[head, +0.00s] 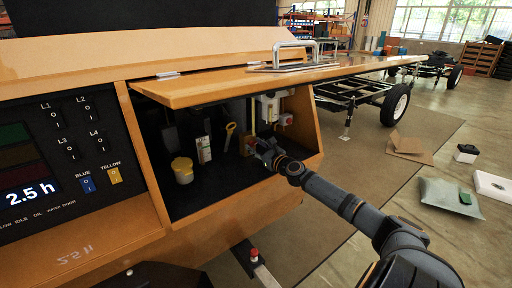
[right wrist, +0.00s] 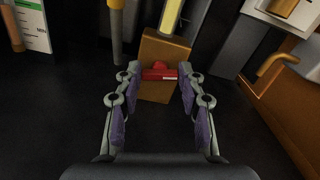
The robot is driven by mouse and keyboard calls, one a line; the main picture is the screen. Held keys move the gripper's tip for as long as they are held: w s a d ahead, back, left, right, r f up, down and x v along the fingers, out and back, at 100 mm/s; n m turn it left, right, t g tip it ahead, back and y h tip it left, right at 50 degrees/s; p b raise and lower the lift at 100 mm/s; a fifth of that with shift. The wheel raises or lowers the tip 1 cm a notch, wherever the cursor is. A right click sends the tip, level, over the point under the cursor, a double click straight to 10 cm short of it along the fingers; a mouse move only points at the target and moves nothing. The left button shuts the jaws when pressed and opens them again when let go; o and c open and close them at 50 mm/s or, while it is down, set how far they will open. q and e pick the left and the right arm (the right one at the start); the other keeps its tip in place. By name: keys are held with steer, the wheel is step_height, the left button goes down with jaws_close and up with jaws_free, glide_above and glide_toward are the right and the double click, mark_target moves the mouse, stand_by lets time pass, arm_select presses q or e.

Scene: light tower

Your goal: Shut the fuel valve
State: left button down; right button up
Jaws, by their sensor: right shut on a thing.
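The fuel valve shows in the right wrist view as a small red handle (right wrist: 158,74) on a brown block (right wrist: 165,50), with a pale yellow tube rising from it. In the head view the brown block (head: 247,146) is low in the open compartment, partly behind my gripper. My right gripper (head: 264,149) reaches into the compartment from the right. My left gripper is not in view.
The compartment (head: 215,199) has a raised lid (head: 250,78) above my arm. Inside stand a yellow-lidded container (head: 182,170), a white bottle (head: 203,149) and a yellow-handled stick (head: 229,134). A white unit (head: 270,106) hangs at the back right. A switch panel (head: 75,145) is to the left.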

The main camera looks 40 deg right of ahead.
steer(key=n, duration=0.3)
steer(key=shift+p, duration=0.35)
steer(key=n, duration=0.3)
steer(key=shift+a, duration=0.1)
steer(key=n, duration=0.3)
steer(key=shift+f+n+p, duration=0.1)
steer(key=shift+n+p, duration=0.2)
steer(key=shift+p, duration=0.1)
steer(key=shift+f+n, duration=0.1)
steer(key=shift+n, duration=1.1)
steer(key=shift+a+n, duration=0.1)
steer(key=shift+n, duration=1.3)
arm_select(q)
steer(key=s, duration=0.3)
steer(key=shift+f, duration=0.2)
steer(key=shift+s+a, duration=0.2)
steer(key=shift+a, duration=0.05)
arm_select(e)
steer(key=shift+f+n, duration=0.1)
steer(key=shift+n, duration=0.2)
